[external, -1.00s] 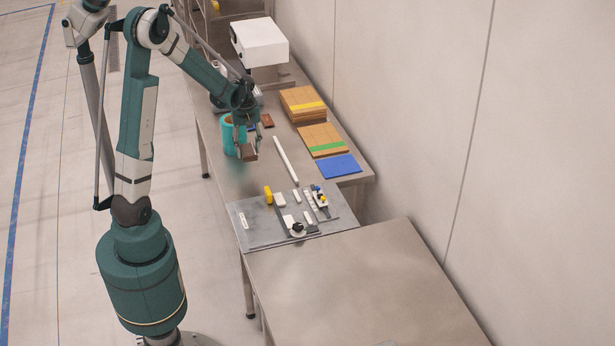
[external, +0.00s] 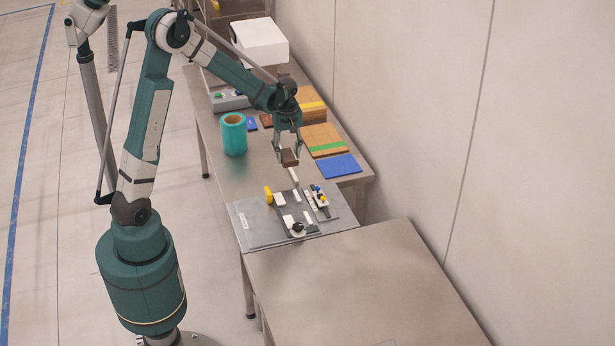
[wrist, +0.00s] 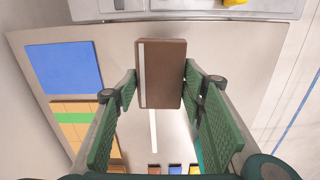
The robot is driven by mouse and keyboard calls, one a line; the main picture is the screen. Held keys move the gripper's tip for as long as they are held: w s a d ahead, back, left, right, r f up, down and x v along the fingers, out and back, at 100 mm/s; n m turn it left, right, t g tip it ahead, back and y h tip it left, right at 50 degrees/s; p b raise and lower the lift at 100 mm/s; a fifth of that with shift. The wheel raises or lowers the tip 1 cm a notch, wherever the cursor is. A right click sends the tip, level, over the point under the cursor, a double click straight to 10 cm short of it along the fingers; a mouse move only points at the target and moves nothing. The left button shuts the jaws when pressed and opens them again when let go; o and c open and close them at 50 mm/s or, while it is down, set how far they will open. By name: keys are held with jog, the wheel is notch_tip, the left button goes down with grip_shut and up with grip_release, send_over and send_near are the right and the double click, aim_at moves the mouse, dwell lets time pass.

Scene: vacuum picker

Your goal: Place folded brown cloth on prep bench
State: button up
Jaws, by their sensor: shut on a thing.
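My gripper (external: 287,152) is shut on the folded brown cloth (external: 290,158), a small dark brown slab. In the wrist view the cloth (wrist: 163,75) sits between both fingers, with a pale strip along its left edge. A second metal bench (external: 350,280) with a largely bare top stands nearer the camera. I cannot tell which one is the prep bench.
The grey plate (external: 245,232) carries small parts and a yellow piece. A blue sheet (external: 339,166) and cardboard stacks (external: 323,137) lie along the wall side. A teal roll (external: 234,138) stands left. A white box (external: 259,40) is farther back.

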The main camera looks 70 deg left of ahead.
jog(key=w+d, duration=0.7)
jog(key=d, duration=0.6)
jog(key=w+d+r, duration=0.1)
jog(key=w+d, duration=0.6)
jog(key=d, duration=0.6)
jog(key=w+d, duration=0.8)
jog(key=d, duration=0.5)
jog(key=p, duration=0.2)
send_over(417, 316)
jog(key=shift+r+n, duration=0.25)
jog(key=shift+n, duration=0.05)
jog(key=shift+f+b, duration=0.45)
jog(key=shift+f, duration=2.7)
jog(key=shift+f, duration=1.9)
jog(key=shift+f+b, duration=0.2)
jog(key=shift+b, duration=0.1)
